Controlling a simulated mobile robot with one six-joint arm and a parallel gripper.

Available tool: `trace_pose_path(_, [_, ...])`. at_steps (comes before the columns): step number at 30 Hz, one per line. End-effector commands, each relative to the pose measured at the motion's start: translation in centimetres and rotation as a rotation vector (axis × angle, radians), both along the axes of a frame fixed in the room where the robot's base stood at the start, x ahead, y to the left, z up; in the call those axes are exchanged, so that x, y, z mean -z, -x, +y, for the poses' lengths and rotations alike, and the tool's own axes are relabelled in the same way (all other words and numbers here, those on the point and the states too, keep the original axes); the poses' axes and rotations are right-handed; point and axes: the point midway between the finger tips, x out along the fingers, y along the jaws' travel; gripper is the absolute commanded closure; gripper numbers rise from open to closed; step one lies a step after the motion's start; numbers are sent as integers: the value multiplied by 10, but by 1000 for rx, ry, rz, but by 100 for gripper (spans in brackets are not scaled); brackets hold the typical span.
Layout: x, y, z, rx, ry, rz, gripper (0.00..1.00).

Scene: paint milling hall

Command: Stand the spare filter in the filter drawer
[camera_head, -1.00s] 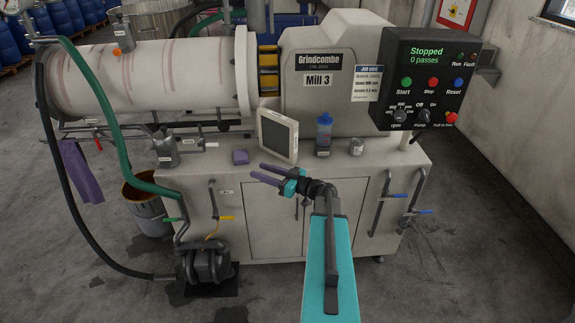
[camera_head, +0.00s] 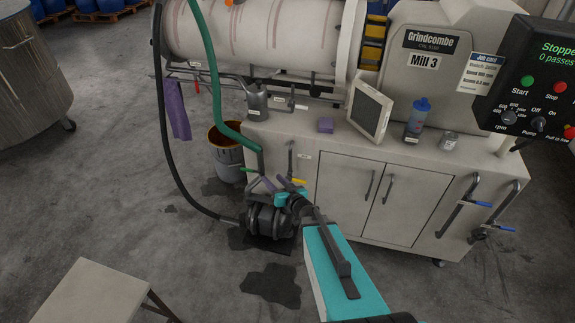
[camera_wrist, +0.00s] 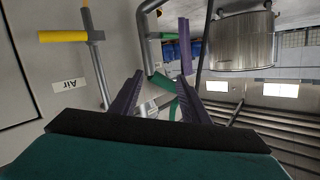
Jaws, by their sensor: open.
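A square panel with a pale frame and grey face (camera_head: 369,110) leans on the mill's cabinet top in the head view; it may be the spare filter, but no label on it is readable. I cannot make out a filter drawer in either view. My gripper (camera_head: 275,184) is open and empty, with purple fingers. In the head view it overlaps the pump area, low and left of the panel and apart from it. In the wrist view the open fingers (camera_wrist: 164,100) have no panel between them.
A black pump (camera_head: 268,217) with green and black hoses stands at the cabinet's left end. A bucket (camera_head: 228,158) is beside it. A stool (camera_head: 88,292) is at lower left.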

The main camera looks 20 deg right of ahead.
Motion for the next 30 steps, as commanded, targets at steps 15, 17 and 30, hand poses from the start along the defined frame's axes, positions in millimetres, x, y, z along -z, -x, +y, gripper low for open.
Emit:
trace_pose_path(15, [150,97,47,206,123,530,58])
trace_pose_path(17, [165,114,51,213,136,604,58])
trace_pose_path(30, [235,265,77,188,237,1161,58])
